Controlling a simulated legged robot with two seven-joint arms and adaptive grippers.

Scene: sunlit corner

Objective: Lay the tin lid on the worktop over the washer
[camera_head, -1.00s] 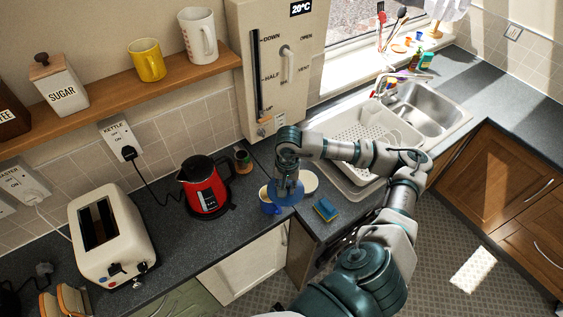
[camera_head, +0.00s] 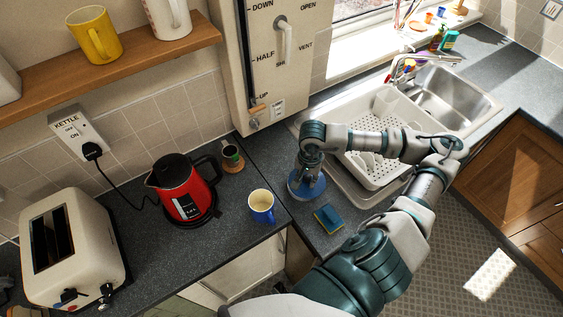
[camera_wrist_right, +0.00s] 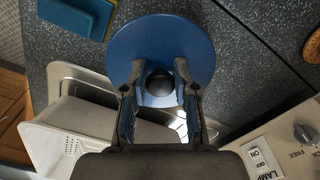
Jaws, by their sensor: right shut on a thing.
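The tin lid is a blue disc (camera_head: 295,193) with a dark knob, at the worktop (camera_head: 330,238) just left of the drainer. My right gripper (camera_head: 308,180) points down over it. In the right wrist view, my right gripper (camera_wrist_right: 159,75) is shut on the knob of the tin lid (camera_wrist_right: 203,40), with the disc spread beyond the fingertips. I cannot tell whether the lid touches the worktop. The washer's front is mostly hidden behind my right arm. My left gripper is out of view.
A blue mug (camera_head: 262,207) stands left of the lid, and a blue-and-yellow sponge (camera_head: 329,218) lies to its front right. The red kettle (camera_head: 183,190) and toaster (camera_head: 65,250) are farther left. The white drainer (camera_head: 375,165) and sink (camera_head: 445,100) are at the right.

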